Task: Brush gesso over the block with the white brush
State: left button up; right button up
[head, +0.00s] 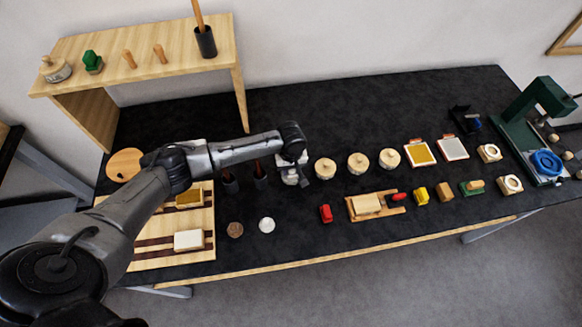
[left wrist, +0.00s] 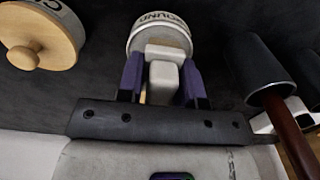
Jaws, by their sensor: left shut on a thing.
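My left gripper (head: 297,178) is above a pale jar (head: 288,174) and hides much of it. In the left wrist view its purple fingers (left wrist: 163,88) are shut on a white, blocky thing (left wrist: 164,72), apparently the white brush. This lies in front of the round jar (left wrist: 140,35), whose visible lettering reads "OUND". I cannot tell whether the brush touches the jar. A white block (head: 188,240) lies on the striped wooden board (head: 145,264), with an ochre block (head: 188,198) behind it. My right gripper is not in view.
Dark pots (head: 229,183) with brown handles stand left of the gripper. Several wooden-lidded jars (head: 358,163) stand to its right. A white disc (head: 267,225) and a brown disc (head: 235,230) lie in front. The black table is bare between the discs and the red piece (head: 326,213).

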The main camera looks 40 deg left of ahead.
pick_arm(q)
jog(key=shift+f, duration=0.5)
dwell(0.4)
dwell(0.3)
dwell(0.8)
jog(key=shift+p, duration=0.35)
dwell(0.4)
jog(key=shift+f, duration=0.15)
dwell(0.7)
notch_tip(320, 180, up, 3)
jog(key=p, duration=0.4)
notch_tip(320, 180, up, 4)
jog(key=p, duration=0.5)
